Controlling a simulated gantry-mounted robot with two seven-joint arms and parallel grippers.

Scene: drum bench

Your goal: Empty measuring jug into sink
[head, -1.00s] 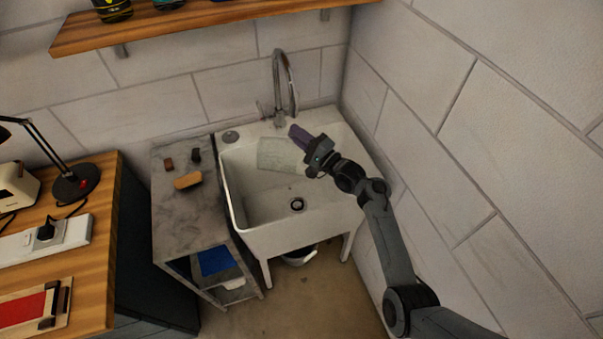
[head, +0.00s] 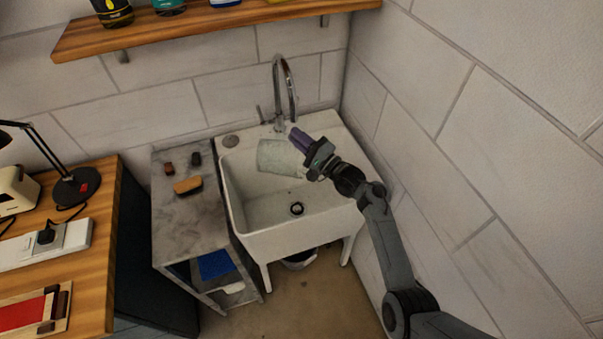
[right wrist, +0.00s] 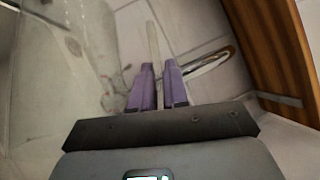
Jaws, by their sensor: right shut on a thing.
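The measuring jug (head: 279,158) is translucent and pale. It is held tipped on its side over the back part of the white sink (head: 251,233), below the tap. My right gripper (head: 301,139), with purple fingers, is at the jug's right side. In the right wrist view the fingers (right wrist: 159,87) are closed around a pale strip that looks like the jug's handle, and the jug's clear wall (right wrist: 50,80) fills the left side. I cannot tell whether any liquid is in the jug. The sink's drain (head: 297,208) shows below it. My left gripper is not in view.
The curved metal tap (head: 277,85) stands close behind the jug. A grey side table (head: 205,221) with a sponge (head: 188,185) and small dark items adjoins the sink's left. A wooden shelf (head: 215,25) is above. A wall is close on the right.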

